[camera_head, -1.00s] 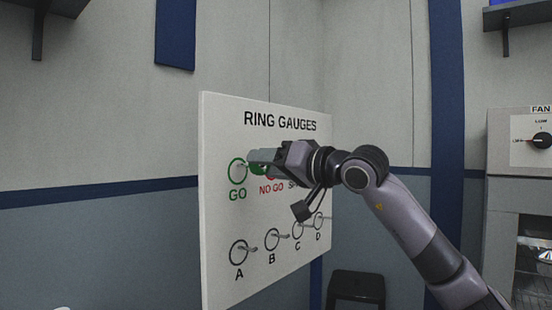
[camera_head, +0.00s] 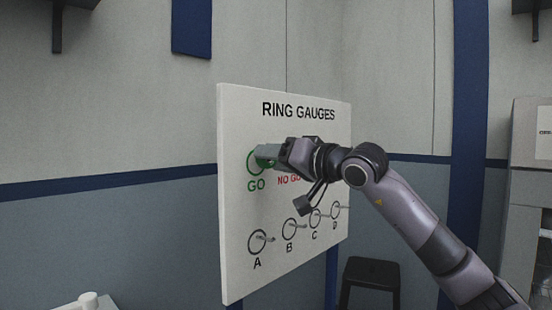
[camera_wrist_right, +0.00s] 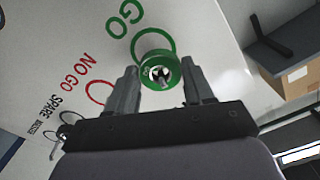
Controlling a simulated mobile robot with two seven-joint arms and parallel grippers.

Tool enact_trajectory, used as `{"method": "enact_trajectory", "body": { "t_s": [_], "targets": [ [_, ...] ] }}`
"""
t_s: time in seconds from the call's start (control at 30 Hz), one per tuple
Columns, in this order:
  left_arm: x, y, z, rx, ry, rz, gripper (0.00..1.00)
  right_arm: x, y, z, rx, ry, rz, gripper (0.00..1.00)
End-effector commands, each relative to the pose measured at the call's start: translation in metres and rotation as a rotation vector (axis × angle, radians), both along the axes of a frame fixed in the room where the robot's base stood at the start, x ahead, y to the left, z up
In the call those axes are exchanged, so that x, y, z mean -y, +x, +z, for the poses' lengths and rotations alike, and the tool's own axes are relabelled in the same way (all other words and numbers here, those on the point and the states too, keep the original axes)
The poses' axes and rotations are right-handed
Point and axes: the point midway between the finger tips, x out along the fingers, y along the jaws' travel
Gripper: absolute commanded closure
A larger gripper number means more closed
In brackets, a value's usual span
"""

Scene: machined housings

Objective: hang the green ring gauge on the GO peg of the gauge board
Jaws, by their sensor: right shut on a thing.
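My right gripper (camera_head: 270,153) is at the upper left of the gauge board (camera_head: 232,230), by the GO mark. In the right wrist view its fingers (camera_wrist_right: 160,72) are shut on the green ring gauge (camera_wrist_right: 160,58). The ring is close to the board, partly over the printed green GO circle (camera_wrist_right: 138,36). The grey GO peg (camera_wrist_right: 165,80) shows in the ring's hole; how far the ring sits along it I cannot tell. In the head view my fingers mostly hide the ring and peg. My left gripper is not in view.
The NO GO circle (camera_wrist_right: 98,91) and a SPARE MASTER peg are beside the ring. Lower pegs A (camera_head: 258,242), B (camera_head: 289,229), C and D line the board's bottom, below my arm. A dark stool (camera_head: 370,272) stands behind, right of the board.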

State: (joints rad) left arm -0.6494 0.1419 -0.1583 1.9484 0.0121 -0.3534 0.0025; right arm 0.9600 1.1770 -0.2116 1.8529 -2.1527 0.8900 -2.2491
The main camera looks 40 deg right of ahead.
Motion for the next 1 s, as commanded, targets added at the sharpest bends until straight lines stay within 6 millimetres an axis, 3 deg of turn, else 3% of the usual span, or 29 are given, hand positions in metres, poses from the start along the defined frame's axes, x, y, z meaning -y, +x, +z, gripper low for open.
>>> {"method": "enact_trajectory", "body": {
  "t_s": [0.3, 0.33, 0.4, 0.77, 1.0],
  "targets": [
    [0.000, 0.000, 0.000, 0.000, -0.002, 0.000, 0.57, 0.000, 0.000, 0.001, 0.002, 0.000, 0.000, 0.84],
    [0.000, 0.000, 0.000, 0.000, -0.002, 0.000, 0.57, 0.000, 0.000, 0.001, 0.002, 0.000, 0.000, 0.38],
    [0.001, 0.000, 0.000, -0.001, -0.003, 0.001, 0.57, 0.000, 0.000, 0.001, 0.002, 0.000, 0.000, 0.18],
    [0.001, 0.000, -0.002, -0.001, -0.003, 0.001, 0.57, 0.001, -0.003, -0.001, 0.000, -0.001, -0.001, 0.18],
    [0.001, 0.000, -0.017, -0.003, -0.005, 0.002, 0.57, 0.003, -0.029, -0.003, 0.001, -0.005, -0.004, 0.18]
  ]
}}
